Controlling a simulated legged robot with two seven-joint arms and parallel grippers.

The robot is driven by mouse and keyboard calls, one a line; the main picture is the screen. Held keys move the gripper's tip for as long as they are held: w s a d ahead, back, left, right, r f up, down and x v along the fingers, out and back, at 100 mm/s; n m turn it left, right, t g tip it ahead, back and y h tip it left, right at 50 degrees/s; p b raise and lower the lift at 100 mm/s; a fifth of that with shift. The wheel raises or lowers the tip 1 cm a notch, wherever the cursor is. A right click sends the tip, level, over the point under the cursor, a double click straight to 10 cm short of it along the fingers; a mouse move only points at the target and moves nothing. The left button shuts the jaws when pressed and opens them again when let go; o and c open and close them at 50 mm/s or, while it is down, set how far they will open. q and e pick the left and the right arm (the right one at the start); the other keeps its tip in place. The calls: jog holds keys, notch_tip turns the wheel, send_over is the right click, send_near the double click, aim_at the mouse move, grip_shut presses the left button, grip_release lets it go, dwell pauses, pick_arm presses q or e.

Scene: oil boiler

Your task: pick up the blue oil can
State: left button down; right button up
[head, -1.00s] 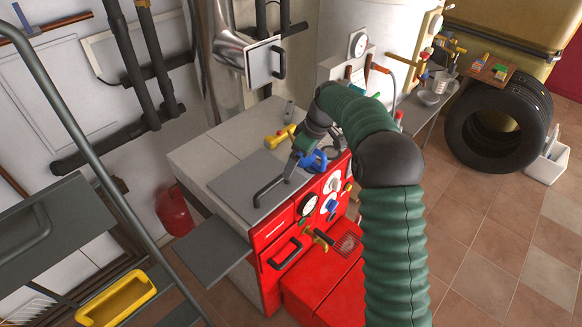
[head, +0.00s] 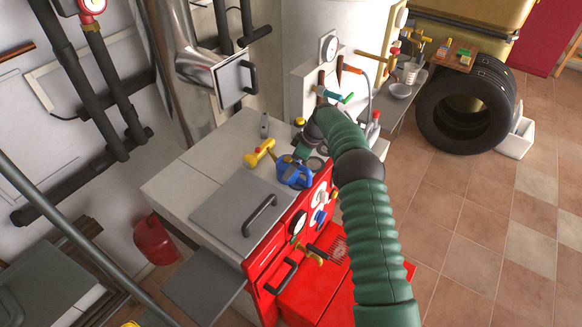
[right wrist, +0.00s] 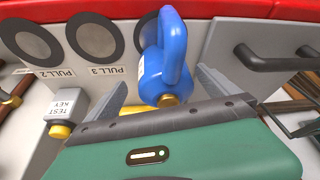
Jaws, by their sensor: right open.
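The blue oil can (head: 293,174) stands on the boiler's top, close to the front edge above the red panel. In the right wrist view the blue can (right wrist: 165,62) shows its looped handle and a brass-coloured tip, lying between the two grey fingers. In the right wrist view my right gripper (right wrist: 162,80) is open, with a finger on each side of the can. I cannot tell whether either finger touches it. My left gripper is not in view.
A yellow object (head: 259,153) lies left of the can, and a grey lid with a dark handle (head: 260,216) is in front of it. Dials and valves line the red front panel (head: 262,262). A white tank (head: 365,45) with tools stands behind.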

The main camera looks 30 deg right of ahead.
jog(key=x, duration=0.2)
jog(key=shift+w+a+f, duration=0.2)
jog(key=shift+w, duration=0.05)
jog(key=shift+a+f, duration=0.1)
jog(key=shift+a, duration=0.3)
jog(key=shift+c, duration=1.4)
jog(key=shift+d, duration=0.35)
jog(key=c, duration=1)
jog(key=shift+a, duration=0.15)
jog(key=c, duration=0.5)
